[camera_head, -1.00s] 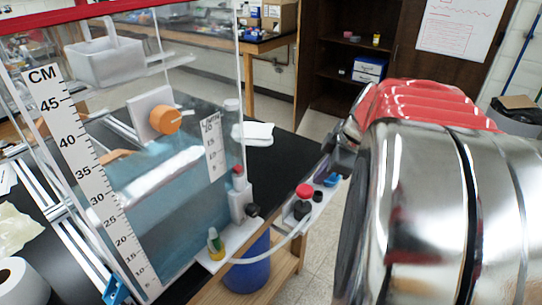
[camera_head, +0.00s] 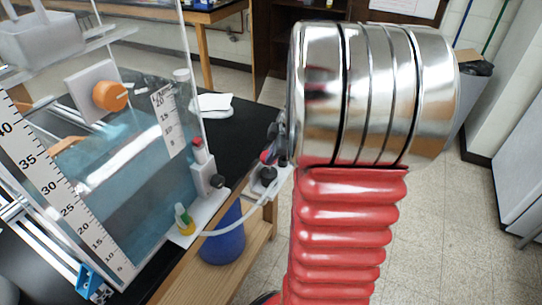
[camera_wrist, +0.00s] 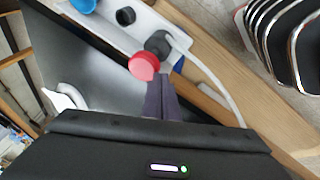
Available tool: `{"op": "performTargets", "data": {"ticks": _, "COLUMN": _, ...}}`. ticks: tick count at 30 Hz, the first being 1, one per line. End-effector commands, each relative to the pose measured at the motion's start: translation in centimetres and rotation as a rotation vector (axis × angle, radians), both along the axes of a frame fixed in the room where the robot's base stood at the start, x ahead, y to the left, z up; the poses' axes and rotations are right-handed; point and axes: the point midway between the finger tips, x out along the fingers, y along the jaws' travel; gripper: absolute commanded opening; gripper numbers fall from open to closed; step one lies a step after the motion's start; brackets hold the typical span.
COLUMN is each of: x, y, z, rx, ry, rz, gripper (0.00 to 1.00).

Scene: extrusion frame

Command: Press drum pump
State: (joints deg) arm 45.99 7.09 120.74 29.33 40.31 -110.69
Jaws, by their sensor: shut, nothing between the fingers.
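A pump fitting with a red round cap (camera_wrist: 144,66) and a black part (camera_wrist: 158,43) stands on a white plate (camera_wrist: 112,28) in the wrist view. In the head view the red cap (camera_head: 266,157) shows partly, above a black knob (camera_head: 268,174), beside my silver arm link. A blue drum (camera_head: 222,243) stands under the table edge, and a pale hose (camera_head: 246,219) runs above it to the fitting. My gripper (camera_wrist: 166,78) is shut and empty, its dark fingertips right beside the red cap. I cannot tell whether they touch it.
A clear water tank (camera_head: 120,170) with a centimetre scale (camera_head: 60,190) and an orange knob (camera_head: 110,96) fills the left. Another red-topped fitting (camera_head: 203,165) stands at its corner.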

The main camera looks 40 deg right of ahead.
Motion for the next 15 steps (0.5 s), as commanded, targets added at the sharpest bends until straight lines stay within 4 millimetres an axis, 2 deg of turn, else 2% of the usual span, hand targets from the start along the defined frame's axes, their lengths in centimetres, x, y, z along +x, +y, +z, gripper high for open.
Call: {"op": "performTargets", "data": {"ticks": 15, "x": 0.29, "y": -0.3, "z": -0.56, "rx": 0.0, "ry": 0.0, "rz": -0.001, "gripper": 0.0}}
